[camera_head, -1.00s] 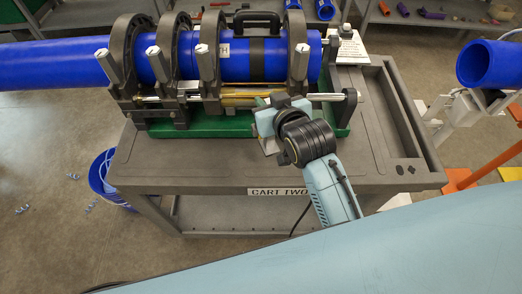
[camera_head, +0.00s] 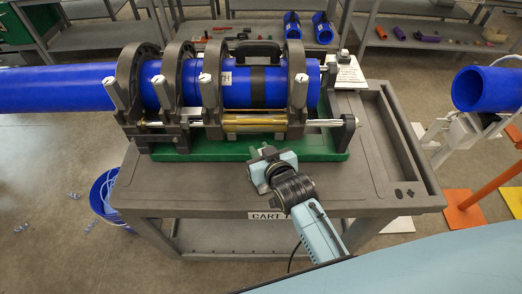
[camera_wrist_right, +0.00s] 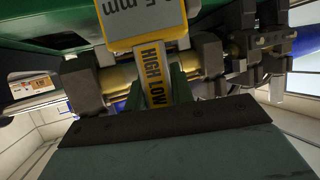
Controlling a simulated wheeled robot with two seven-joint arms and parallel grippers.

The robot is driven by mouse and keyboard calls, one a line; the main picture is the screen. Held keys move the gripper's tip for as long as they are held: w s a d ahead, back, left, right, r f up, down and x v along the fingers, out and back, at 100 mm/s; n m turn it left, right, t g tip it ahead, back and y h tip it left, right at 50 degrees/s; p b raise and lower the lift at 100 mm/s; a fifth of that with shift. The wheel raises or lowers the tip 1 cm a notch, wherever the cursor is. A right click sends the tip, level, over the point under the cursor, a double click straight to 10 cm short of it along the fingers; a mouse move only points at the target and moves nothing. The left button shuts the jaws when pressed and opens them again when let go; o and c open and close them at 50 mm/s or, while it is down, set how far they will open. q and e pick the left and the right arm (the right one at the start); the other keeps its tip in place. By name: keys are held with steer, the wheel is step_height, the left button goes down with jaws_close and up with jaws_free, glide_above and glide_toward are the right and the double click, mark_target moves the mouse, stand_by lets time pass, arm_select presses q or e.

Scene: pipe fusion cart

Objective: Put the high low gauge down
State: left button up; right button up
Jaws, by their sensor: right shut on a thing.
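My right gripper (camera_head: 268,160) is over the cart top, just in front of the green base of the pipe fusion machine. It is shut on the high low gauge, whose yellow "HIGH LOW" label (camera_wrist_right: 153,72) and "5 mm" end show in the right wrist view. In the head view the gauge is mostly hidden by the gripper, and I cannot tell whether it touches the cart top. The grey cart (camera_head: 190,188) carries the machine. My left gripper is not in view.
The fusion machine (camera_head: 225,148) with its black clamps and blue pipe (camera_head: 60,92) fills the back of the cart. The cart top is bare left and right of the gripper. A blue bucket (camera_head: 106,195) is on the floor.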

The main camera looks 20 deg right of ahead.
steer(key=o, duration=0.5)
steer(key=shift+f, duration=0.15)
steer(key=o, duration=0.4)
steer(key=shift+o, duration=0.2)
steer(key=shift+r, duration=0.25)
steer(key=shift+s, duration=0.35)
steer(key=v, duration=1.1)
steer(key=shift+r, duration=0.2)
